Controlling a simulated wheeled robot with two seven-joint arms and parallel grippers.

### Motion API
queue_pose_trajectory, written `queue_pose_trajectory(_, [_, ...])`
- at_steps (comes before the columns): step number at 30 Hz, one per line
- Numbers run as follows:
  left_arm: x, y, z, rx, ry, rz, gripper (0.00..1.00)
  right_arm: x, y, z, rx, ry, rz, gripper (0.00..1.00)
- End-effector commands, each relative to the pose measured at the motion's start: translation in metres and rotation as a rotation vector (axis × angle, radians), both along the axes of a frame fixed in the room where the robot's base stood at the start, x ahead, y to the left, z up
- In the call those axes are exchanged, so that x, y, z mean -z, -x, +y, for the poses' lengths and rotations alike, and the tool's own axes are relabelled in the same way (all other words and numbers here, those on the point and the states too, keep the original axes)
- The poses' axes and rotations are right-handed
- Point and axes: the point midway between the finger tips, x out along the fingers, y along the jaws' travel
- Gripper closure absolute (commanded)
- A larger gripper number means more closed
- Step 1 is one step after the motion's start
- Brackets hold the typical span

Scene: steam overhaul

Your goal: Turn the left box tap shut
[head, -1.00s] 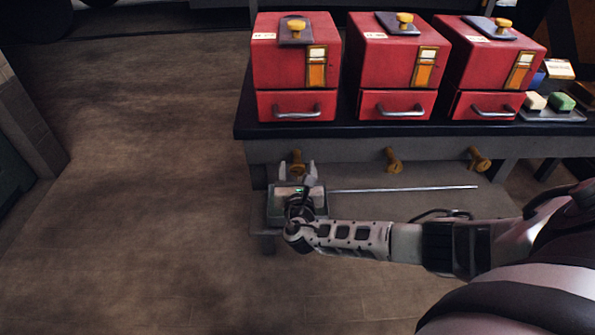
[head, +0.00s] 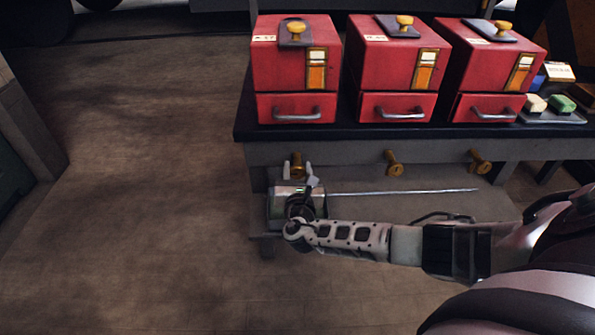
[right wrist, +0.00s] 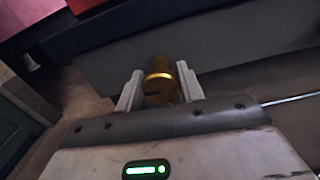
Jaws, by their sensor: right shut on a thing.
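The left box tap (head: 297,163) is a brass knob on the grey rail below the leftmost red box (head: 294,70). My right gripper (head: 296,172) is at this tap, with one finger on each side of it. In the right wrist view, the round brass face of the tap (right wrist: 159,86) shows a short dark mark between the two pale fingers of the gripper (right wrist: 160,88). The gripper is shut on the tap. My left gripper is in neither view.
Two more brass taps, a middle one (head: 394,163) and a right one (head: 480,161), sit on the same rail under the other red boxes. A thin metal rod (head: 405,191) runs to the right of my gripper. The floor (head: 140,190) at left is clear.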

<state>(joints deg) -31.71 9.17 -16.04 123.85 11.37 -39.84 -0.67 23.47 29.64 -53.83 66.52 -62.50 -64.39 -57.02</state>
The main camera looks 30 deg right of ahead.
Motion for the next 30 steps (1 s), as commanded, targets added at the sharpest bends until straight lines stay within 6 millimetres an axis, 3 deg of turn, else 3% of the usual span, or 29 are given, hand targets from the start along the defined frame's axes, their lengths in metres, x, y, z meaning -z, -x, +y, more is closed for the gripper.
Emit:
queue_pose_trajectory(20, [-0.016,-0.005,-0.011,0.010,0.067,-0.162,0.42,0.005,0.002,-0.002,0.003,-0.497,-0.306,0.85])
queue_pose_trajectory(30, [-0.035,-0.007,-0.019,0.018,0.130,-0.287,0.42,0.007,0.003,-0.003,0.003,-0.774,-0.475,0.85])
